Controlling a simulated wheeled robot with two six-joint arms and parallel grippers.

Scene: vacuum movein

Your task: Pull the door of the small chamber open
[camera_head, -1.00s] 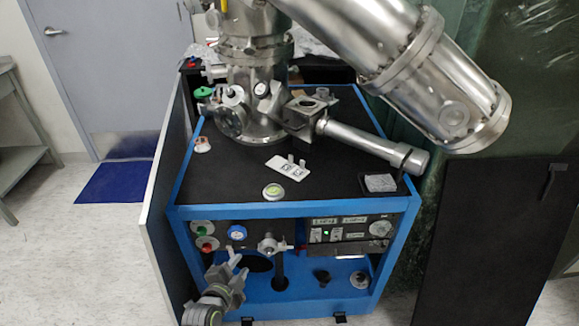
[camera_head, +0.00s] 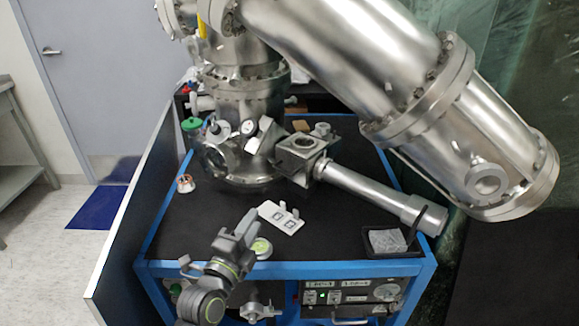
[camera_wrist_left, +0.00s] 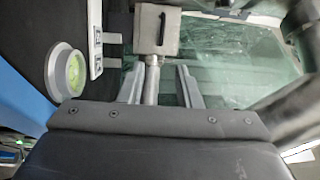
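The small chamber (camera_head: 300,152) is a metal box with a round port on top, joined to the large steel vessel. A long metal tube runs from it to the right. It seems to be the metal box at the top of the left wrist view (camera_wrist_left: 157,28), with a dark piece on its upper face. I cannot tell the door's edge or how far it is open. My right gripper is not in view.
A white slotted plate (camera_head: 281,217) and a round green-centred disc (camera_head: 262,247) lie on the black top near my left gripper. A small tray (camera_head: 388,243) stands at the right. The large slanted steel cylinder (camera_head: 340,50) overhangs the back right.

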